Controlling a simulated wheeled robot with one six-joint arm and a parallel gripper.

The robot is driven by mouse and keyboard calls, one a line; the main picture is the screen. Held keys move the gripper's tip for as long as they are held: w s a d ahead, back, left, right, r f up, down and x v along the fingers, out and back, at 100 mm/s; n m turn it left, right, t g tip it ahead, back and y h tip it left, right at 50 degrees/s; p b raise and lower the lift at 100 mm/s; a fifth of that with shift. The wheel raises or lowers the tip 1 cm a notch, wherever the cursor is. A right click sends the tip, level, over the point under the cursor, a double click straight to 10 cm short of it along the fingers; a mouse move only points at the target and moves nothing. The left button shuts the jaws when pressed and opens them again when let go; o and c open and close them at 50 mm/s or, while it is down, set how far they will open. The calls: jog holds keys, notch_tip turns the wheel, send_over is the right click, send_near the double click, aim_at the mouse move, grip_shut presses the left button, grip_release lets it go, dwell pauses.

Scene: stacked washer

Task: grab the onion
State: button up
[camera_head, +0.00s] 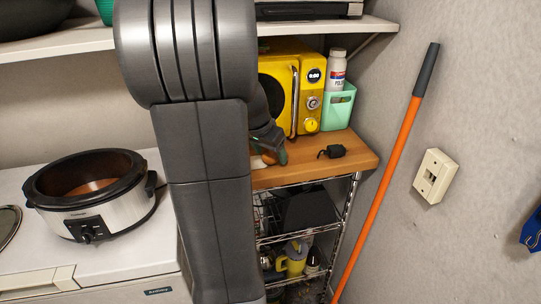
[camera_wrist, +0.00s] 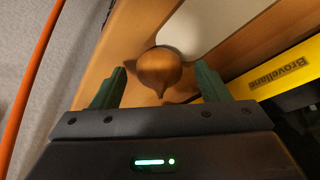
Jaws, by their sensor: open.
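The brown onion (camera_wrist: 160,70) sits on the wooden shelf top (camera_wrist: 133,32), between the two green fingers of my gripper (camera_wrist: 161,67) in the wrist view. The fingers stand open on either side of it, with a visible gap on each side. In the head view my gripper (camera_head: 270,155) is low over the wooden top in front of the yellow microwave. A small orange-brown patch of the onion (camera_head: 268,158) shows there; the rest is hidden by my arm and gripper.
The yellow microwave (camera_head: 307,90) stands just behind, with a mint holder (camera_head: 338,108) and white bottle (camera_head: 337,68) beside it. A small black object (camera_head: 332,151) lies to the right. An orange-handled pole (camera_head: 385,165) leans on the right wall. A slow cooker (camera_head: 125,212) stands left.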

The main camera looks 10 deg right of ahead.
jog(key=shift+f, duration=0.1)
jog(key=c, duration=1.1)
